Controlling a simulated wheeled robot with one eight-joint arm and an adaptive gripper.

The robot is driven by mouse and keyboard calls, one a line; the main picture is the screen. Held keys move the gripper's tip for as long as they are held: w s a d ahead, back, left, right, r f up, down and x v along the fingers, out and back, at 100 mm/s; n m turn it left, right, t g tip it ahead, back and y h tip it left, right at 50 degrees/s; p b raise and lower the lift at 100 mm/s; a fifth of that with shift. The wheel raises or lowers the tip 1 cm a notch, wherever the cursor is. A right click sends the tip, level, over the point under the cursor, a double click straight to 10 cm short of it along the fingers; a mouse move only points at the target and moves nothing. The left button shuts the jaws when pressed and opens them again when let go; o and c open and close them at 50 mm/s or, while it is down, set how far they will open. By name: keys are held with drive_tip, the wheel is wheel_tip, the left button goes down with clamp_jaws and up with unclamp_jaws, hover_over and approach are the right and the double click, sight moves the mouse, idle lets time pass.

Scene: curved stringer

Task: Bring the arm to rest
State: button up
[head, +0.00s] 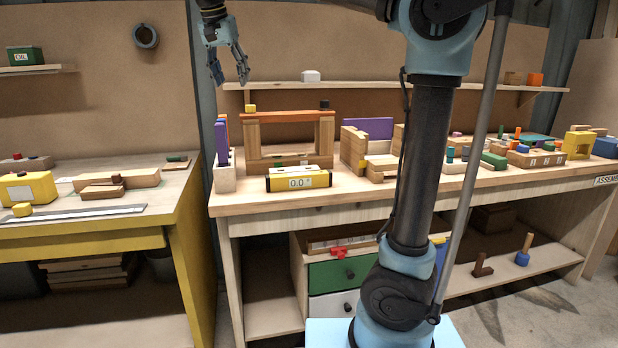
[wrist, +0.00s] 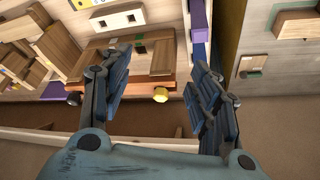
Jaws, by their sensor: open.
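My gripper (head: 230,78) hangs at the upper left of the head view, above and slightly left of a wooden frame. Its fingers are apart with nothing between them. The wrist view shows the same open fingers (wrist: 158,75) over the frame. The frame has two wooden uprights (head: 253,142) bridged by an orange strip (head: 290,116). A small yellow piece (head: 251,108) sits on the strip's left end and a black piece (head: 324,104) on its right end. In the wrist view the yellow piece (wrist: 160,95) shows beyond the fingers, clear of them.
A digital level reading 0.0° (head: 296,183) stands in front of the frame. A shelf (head: 420,88) with a white block (head: 311,76) runs behind it. Purple boards (head: 222,142) stand left of the frame. Many blocks crowd the bench's right side. My arm hides part of the bench.

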drive_tip(key=s+d+f+n+g, duration=0.1)
drive_tip(key=d+f, duration=0.8)
drive_tip(key=d, duration=0.4)
drive_tip(key=d+f, duration=0.9)
drive_tip(key=d, duration=0.4)
drive_tip(key=s+d+f, duration=0.5)
drive_tip(key=f, duration=0.4)
drive_tip(key=s+d+f+n, duration=0.1)
drive_tip(key=s+d+f, duration=0.4)
drive_tip(key=f, duration=0.4)
drive_tip(key=s+d+f+g+y, duration=0.1)
drive_tip(key=s+d+f, duration=0.4)
drive_tip(key=f, duration=0.5)
drive_tip(key=shift+s+n, duration=0.3)
drive_tip(key=shift+s, duration=0.65)
drive_tip(key=shift+w+f, duration=0.25)
drive_tip(key=shift+w, duration=0.2)
